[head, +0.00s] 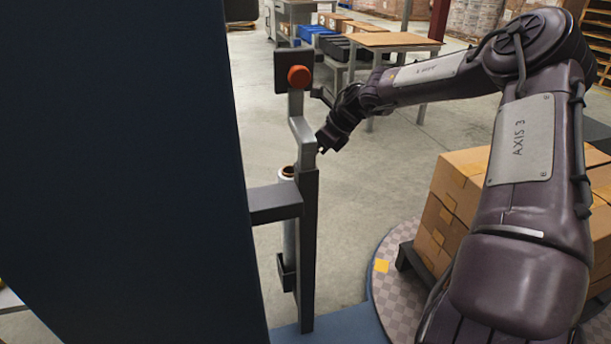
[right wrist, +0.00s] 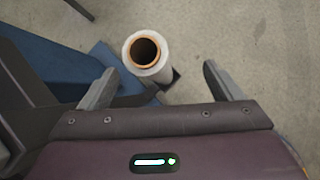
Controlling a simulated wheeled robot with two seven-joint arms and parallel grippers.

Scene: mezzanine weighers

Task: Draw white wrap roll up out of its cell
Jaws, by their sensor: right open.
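The white wrap roll (right wrist: 152,67) stands upright in the right wrist view, its brown cardboard core open at the top. In the head view the roll (head: 288,215) stands beside a dark post, held in a grey bracket cell (head: 287,272) near its lower end; the post and bracket arm hide part of it. My right gripper (head: 321,148) is above the roll and a little to its right in the head view. In the right wrist view its two fingers (right wrist: 160,88) are spread, with the roll's top showing between and beyond them, and nothing is held. My left gripper is not in view.
A tall dark blue panel (head: 120,170) fills the left side. The post (head: 307,250) carries a red button (head: 299,76) on top. Stacked cartons (head: 455,200) stand on a pallet at the right, on a round checkered plate (head: 395,285). Open concrete floor lies behind the post.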

